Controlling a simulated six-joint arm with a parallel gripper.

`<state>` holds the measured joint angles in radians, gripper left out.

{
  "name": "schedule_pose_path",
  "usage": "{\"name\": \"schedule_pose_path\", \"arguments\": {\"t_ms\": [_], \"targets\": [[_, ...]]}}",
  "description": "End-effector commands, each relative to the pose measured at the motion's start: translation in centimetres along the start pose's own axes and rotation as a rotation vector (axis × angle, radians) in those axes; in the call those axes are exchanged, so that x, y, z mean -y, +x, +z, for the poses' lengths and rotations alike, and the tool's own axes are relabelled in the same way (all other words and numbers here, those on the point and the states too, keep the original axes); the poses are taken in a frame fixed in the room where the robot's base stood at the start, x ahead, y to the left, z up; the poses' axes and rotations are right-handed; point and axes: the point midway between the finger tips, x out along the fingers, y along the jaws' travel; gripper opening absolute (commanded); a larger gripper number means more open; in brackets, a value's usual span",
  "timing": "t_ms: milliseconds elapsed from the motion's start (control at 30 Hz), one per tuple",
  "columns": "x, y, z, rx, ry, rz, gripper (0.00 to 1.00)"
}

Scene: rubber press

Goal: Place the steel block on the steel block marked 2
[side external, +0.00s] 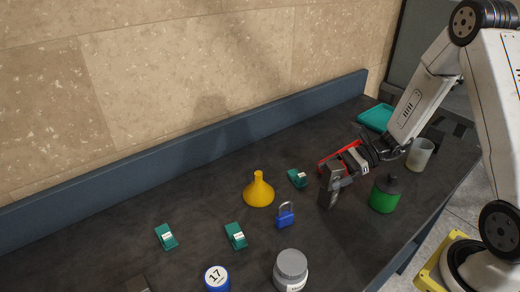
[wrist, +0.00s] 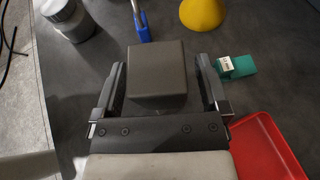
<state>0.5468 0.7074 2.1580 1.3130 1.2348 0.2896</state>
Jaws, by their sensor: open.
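A dark grey steel block (wrist: 158,72) lies between the two fingers of my gripper (wrist: 160,64) in the wrist view. The fingers stand apart on its left and right, with a visible gap on each side. In the side view my gripper (side external: 343,184) is low over the table in front of the red tray, and its fingers largely hide the block. A dark item (side external: 134,285) with a pale label is cut off by the bottom edge of the side view. Its label cannot be read, so I cannot tell whether it is the block marked 2.
Near my gripper are a red tray (side external: 326,163), green canister (side external: 384,199), blue padlock (side external: 286,217), yellow funnel (side external: 258,192) and teal labelled piece (side external: 297,179). The table's left part is mostly clear.

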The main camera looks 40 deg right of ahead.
Motion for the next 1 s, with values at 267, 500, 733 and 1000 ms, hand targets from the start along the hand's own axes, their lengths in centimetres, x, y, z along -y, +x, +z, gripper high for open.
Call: {"name": "schedule_pose_path", "arguments": {"t_ms": [267,500,733,1000], "targets": [[0.0,-0.3,0.3,0.000,-0.001,-0.001,0.94],[0.1,-2.8,0.3,0.000,0.000,-0.005,0.94],[0.1,-6.4,0.3,-0.001,-0.001,-0.006,0.94],[0.1,-10.4,0.3,0.000,-0.001,-0.004,0.94]]}}
